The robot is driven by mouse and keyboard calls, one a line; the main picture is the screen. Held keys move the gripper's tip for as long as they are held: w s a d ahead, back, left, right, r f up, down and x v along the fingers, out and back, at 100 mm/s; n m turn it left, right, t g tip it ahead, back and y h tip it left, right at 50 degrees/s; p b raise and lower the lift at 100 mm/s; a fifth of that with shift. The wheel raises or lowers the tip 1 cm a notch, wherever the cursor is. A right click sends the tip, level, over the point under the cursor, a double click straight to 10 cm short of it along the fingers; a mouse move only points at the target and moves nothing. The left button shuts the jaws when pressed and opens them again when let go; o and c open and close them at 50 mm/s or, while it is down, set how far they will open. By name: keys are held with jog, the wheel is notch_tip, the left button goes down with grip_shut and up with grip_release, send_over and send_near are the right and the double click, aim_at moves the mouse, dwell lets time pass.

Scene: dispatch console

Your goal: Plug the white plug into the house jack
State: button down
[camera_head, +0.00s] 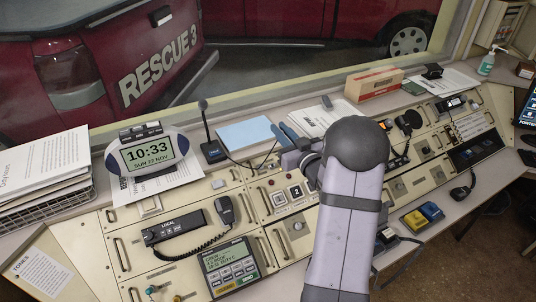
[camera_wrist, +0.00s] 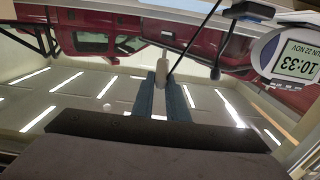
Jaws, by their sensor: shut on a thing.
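My gripper (camera_head: 281,132) is above the back of the console, right of the blue folder, with its blue-grey fingers pointing to the far side. In the wrist view the fingers (camera_wrist: 164,78) are closed on the white plug (camera_wrist: 164,62), whose pale end sticks out past the fingertips. In the head view the plug cannot be made out. The plug is held clear of any panel that I can see. I cannot tell which fitting on the console is the house jack; my arm covers part of the panels.
A desk microphone (camera_head: 211,148), the blue folder (camera_head: 245,133) and a clock (camera_head: 148,153) stand to the left. A cardboard box (camera_head: 374,83) is behind to the right. A radio (camera_head: 175,228) with a handset (camera_head: 225,209) and a keypad unit (camera_head: 229,266) are at the front left.

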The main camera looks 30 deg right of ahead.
aim_at(261, 166)
jog(key=w+a+f+b, duration=0.1)
jog(key=f+b, duration=0.3)
jog(key=w+a+f+b, duration=0.1)
jog(key=f+b, duration=0.3)
jog(key=w+a+f+b, duration=0.1)
jog(key=a+f+b, duration=0.1)
jog(key=f+b, duration=0.2)
jog(key=shift+w+f, duration=0.2)
jog(key=shift+f, duration=0.3)
jog(key=shift+w+f+b, duration=0.55)
jog(key=shift+f+b, duration=0.35)
jog(key=shift+b, duration=0.95)
dwell(4.1)
jog(key=c, duration=1.7)
grip_release()
